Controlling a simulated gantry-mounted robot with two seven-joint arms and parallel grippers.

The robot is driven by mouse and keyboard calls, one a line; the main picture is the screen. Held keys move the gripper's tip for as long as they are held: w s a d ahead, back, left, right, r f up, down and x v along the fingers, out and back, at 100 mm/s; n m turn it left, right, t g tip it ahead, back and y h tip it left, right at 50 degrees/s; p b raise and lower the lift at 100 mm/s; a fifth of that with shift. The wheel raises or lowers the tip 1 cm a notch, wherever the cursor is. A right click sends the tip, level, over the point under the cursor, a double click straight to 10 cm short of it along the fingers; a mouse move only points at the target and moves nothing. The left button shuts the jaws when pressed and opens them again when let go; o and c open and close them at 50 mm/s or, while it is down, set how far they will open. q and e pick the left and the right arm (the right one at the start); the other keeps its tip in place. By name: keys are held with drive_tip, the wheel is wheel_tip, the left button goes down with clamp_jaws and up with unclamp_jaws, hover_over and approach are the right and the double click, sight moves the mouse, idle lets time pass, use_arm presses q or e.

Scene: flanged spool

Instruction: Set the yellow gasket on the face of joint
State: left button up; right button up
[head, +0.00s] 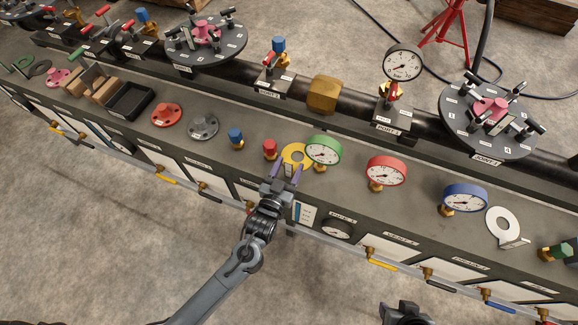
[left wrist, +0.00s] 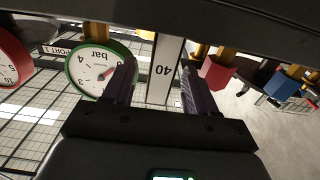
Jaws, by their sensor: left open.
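The yellow gasket (head: 294,153) lies on the grey bench top between a red fitting and the green-rimmed gauge. My left gripper (head: 286,171) is open at its near side, partly covering it. In the left wrist view a pale tab marked 40 (left wrist: 164,72) shows between the two open fingers (left wrist: 158,85); I cannot tell whether they touch it. The joint face (head: 490,120), a round black disc with pink and black clamp parts, stands on the pipe at the right. A similar disc (head: 206,38) is at the back left. A dark part of mine (head: 405,314) shows at the bottom edge, its fingers unclear.
The green gauge (head: 323,150) stands close right of the left gripper, the red fitting (head: 270,148) close left. Red (head: 386,170) and blue (head: 465,198) gauges and a white gasket (head: 502,221) stand further right. A tall gauge (head: 403,64) rises from the pipe.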

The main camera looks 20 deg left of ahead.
use_arm(q)
drive_tip(key=s+a+f+g+h+p, duration=0.1)
drive_tip(key=s+g, duration=0.7)
drive_tip(key=s, duration=0.8)
drive_tip(key=shift+s+a+m+p, duration=0.2)
drive_tip(key=shift+a+m+p, duration=0.2)
drive_tip(key=shift+a+p, duration=0.5)
drive_tip(key=s+a+g, duration=0.1)
drive_tip(key=s+g, duration=0.1)
drive_tip(key=s, duration=0.1)
drive_tip(key=s+a+r+g, duration=0.1)
drive_tip(key=s+g, duration=0.1)
drive_tip(key=s, duration=0.1)
drive_tip(key=s+a+r+g+y, duration=0.1)
drive_tip(key=s+g, duration=0.1)
drive_tip(key=s, duration=0.1)
drive_tip(key=shift+s+a+m, duration=0.1)
drive_tip(key=shift+a+m, duration=0.25)
drive_tip(key=shift+m, duration=0.05)
drive_tip(key=shift+c, duration=1.1)
drive_tip(key=shift+s+a+r, duration=0.2)
drive_tip(key=shift+s, duration=0.3)
drive_tip(key=shift+c, duration=0.8)
drive_tip(key=shift+w, duration=0.1)
